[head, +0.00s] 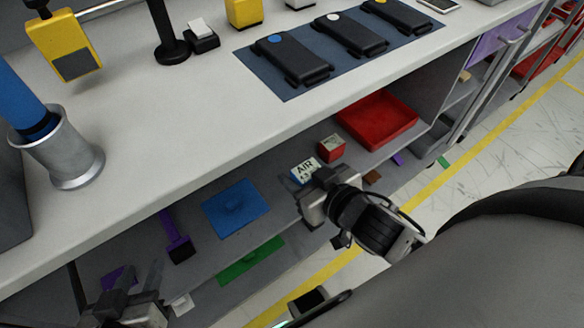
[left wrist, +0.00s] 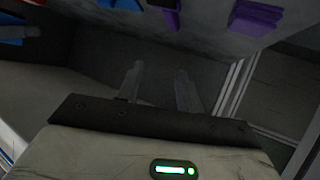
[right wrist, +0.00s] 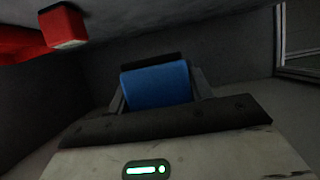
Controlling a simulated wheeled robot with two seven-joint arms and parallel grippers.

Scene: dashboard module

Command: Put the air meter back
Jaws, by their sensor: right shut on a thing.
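The air meter (head: 304,171) has a white face marked "AIR" and some blue at its edge. It is at the lower shelf, beside a small red box. My right gripper (head: 309,186) is shut on it. In the right wrist view its blue body (right wrist: 157,86) sits between the fingers of the right gripper (right wrist: 160,98). I cannot tell whether it touches the shelf. My left gripper (head: 135,290) is at the lower left, low by the shelf. In the left wrist view the left gripper (left wrist: 158,88) has its fingers apart with nothing between them.
The lower shelf holds a blue panel (head: 236,208), a red box (head: 331,148) and a red tray (head: 378,119). The white worktop (head: 190,125) overhangs it, with a metal cup (head: 72,160) and a dark mat (head: 285,88) carrying black devices.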

